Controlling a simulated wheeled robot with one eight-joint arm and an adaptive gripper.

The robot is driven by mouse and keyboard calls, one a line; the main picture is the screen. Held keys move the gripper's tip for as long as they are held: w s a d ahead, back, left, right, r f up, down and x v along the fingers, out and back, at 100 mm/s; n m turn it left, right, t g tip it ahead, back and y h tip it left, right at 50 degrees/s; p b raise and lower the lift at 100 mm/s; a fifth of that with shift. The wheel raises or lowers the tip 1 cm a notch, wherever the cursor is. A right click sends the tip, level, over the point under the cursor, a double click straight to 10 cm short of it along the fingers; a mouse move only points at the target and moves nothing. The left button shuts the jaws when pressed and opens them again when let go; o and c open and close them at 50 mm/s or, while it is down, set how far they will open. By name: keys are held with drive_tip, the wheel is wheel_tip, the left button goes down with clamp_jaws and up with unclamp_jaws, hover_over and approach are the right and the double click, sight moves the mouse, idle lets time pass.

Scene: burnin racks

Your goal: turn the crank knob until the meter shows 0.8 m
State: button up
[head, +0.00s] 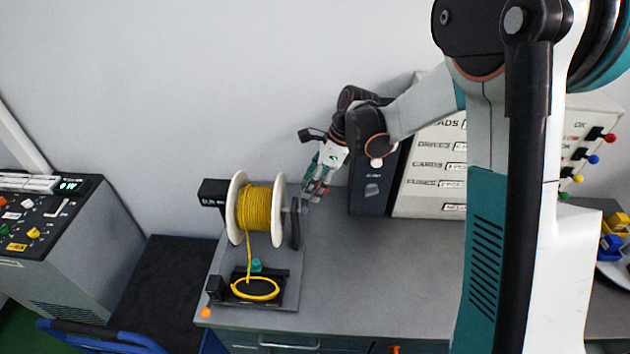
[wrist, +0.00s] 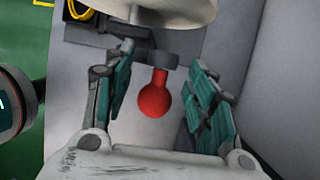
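A white-flanged spool (head: 237,215) wound with yellow cable (head: 257,208) stands on the bench. A dark crank arm (head: 295,228) is at its right side. The red crank knob (wrist: 155,97) shows in the wrist view, joined to a dark hub. My gripper (wrist: 160,92) is open around it, with a finger on each side and visible gaps to both. In the head view my gripper (head: 314,190) is just right of the spool and hides the knob. A small black box (head: 213,192) with faint marks, perhaps the meter, is left of the spool; I cannot read it.
A yellow cable loop (head: 255,289) lies on a dark pad in front of the spool. A tall panel (head: 430,170) stands at the back right. A control console (head: 45,225) is at the left. The bench top (head: 380,265) right of the spool is clear.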

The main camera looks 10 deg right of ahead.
drive_tip(key=c, duration=0.9)
drive_tip(key=shift+w+d+f+b, duration=0.1)
drive_tip(key=shift+w+f+b, duration=0.25)
drive_tip(key=shift+f+b, duration=0.25)
drive_tip(key=shift+w+d+f+b, duration=0.1)
drive_tip(key=shift+w+f+b, duration=0.3)
drive_tip(key=shift+f, duration=0.3)
drive_tip(key=shift+s, duration=0.1)
